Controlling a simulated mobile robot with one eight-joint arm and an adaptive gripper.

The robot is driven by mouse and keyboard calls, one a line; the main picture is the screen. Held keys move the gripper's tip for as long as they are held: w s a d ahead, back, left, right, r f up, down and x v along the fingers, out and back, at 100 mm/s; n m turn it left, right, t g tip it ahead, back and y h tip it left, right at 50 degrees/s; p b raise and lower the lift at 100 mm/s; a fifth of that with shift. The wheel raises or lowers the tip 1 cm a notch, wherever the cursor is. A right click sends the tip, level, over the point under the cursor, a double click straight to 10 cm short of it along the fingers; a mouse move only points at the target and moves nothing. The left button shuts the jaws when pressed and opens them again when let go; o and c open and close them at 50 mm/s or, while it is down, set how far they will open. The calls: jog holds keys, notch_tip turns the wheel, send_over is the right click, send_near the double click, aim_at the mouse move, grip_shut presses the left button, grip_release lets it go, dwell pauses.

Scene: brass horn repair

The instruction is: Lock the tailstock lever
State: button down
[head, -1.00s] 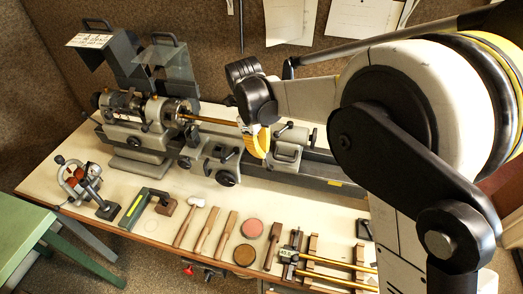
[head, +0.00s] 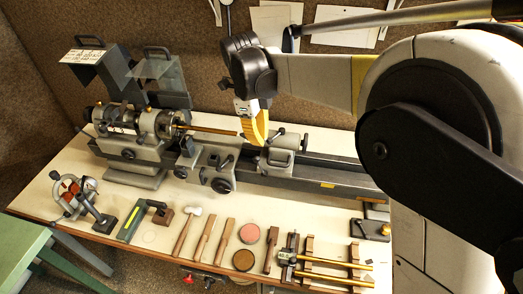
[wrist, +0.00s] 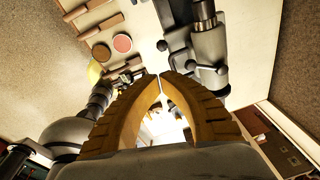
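The tailstock (head: 284,143) is a grey casting on the right part of the lathe bed. A small dark-knobbed lever (head: 281,131) shows at its top, partly close behind my gripper; I cannot tell whether it is the locking lever or how it is set. My gripper (head: 258,143) has yellow ribbed fingers and points down just left of the tailstock, near the end of the brass rod. I cannot tell whether it touches anything. In the wrist view the fingertips (wrist: 160,74) meet, with nothing visible gripped between them.
The brass rod (head: 212,130) runs from the headstock (head: 152,124) toward the tailstock. The carriage (head: 207,163) stands left of my gripper. Mallets, wooden tools, and round pads (head: 249,233) lie along the bench front. Brass tubes (head: 335,281) rest on wooden blocks at the front right.

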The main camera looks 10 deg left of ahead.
jog(key=r, duration=0.2)
jog(key=a, duration=0.1)
jog(key=shift+s+r, duration=0.3)
jog(key=shift+r, duration=0.1)
